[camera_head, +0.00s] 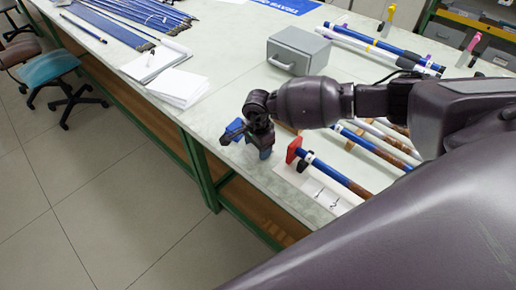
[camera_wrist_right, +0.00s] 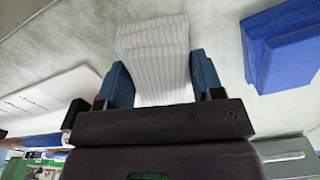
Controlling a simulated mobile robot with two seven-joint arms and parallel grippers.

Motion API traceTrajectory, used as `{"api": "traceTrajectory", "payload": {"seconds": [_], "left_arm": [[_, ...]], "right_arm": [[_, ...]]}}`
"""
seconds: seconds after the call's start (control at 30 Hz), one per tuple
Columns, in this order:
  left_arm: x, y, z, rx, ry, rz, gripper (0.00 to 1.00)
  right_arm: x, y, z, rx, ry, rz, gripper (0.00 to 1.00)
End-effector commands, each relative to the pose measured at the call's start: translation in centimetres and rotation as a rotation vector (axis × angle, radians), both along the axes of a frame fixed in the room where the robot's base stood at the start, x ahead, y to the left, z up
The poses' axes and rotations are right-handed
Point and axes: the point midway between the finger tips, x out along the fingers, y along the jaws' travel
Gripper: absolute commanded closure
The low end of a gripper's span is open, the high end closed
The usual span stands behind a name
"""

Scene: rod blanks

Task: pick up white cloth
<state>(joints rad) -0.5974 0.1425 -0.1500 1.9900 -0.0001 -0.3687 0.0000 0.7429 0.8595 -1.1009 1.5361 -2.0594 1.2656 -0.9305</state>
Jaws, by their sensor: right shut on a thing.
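The white cloth (camera_wrist_right: 152,38), folded in layers with faint stripes, lies between the blue fingers of my right gripper (camera_wrist_right: 159,80) in the right wrist view. The gripper is shut on it. In the head view my right gripper (camera_head: 264,151) points down at the front edge of the table, and the white cloth is hidden there. I cannot tell whether the cloth touches the table. My left gripper is in neither view.
A folded blue cloth (camera_head: 235,130) lies beside the right gripper; it also shows in the right wrist view (camera_wrist_right: 285,50). A grey box (camera_head: 298,51) stands behind. Blue rods on a rack (camera_head: 294,150) lie to the right. White papers (camera_head: 178,88) lie to the left.

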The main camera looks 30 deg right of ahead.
Motion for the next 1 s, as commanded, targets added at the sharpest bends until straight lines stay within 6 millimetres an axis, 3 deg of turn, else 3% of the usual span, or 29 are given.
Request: {"api": "traceTrajectory", "payload": {"seconds": [0.2, 0.37, 0.8, 1.0], "left_arm": [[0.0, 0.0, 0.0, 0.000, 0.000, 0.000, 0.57], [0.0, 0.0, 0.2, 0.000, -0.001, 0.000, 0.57], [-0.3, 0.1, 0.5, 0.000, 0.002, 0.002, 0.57], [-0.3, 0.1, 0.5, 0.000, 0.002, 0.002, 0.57]], "right_arm": [[0.1, 0.0, 0.4, 0.000, -0.001, 0.000, 0.62], [0.2, -0.1, 2.5, -0.001, -0.005, 0.001, 0.62], [0.1, -0.1, 13.3, -0.001, -0.005, 0.001, 0.62], [0.1, 0.0, 17.2, -0.001, -0.003, 0.001, 0.62]]}}
